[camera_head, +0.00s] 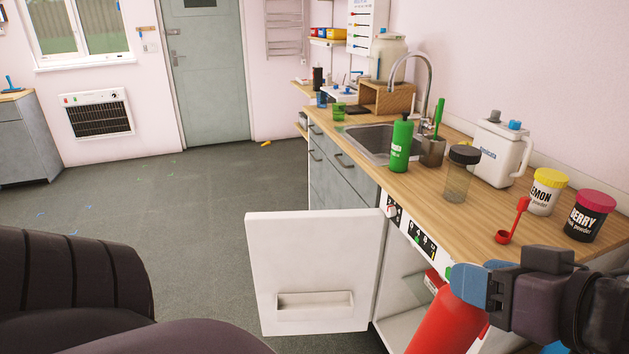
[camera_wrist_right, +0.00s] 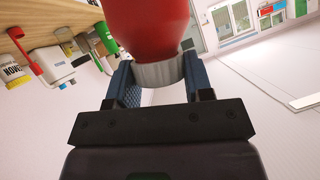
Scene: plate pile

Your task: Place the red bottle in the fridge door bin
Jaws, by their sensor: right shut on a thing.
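The red bottle (camera_head: 442,325) is held by my right gripper (camera_head: 476,286) at the lower right of the head view, in front of the open fridge. In the right wrist view the bottle (camera_wrist_right: 150,30) sits between the blue fingers of the gripper (camera_wrist_right: 157,82), which close around its grey band. The fridge door (camera_head: 308,250) stands open, its inner face toward me. The door bin (camera_head: 315,303) is a shallow pocket low on that face and looks empty. The bottle is to the right of the bin, apart from it. My left gripper is not in view.
The fridge interior (camera_head: 408,318) is partly hidden by the bottle and my right arm. The counter above (camera_head: 450,196) holds a green bottle (camera_head: 401,146), a shaker (camera_head: 460,175), a white jug (camera_head: 498,152), powder tubs (camera_head: 589,217) and a red scoop (camera_head: 512,222). The floor left of the door is mostly clear.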

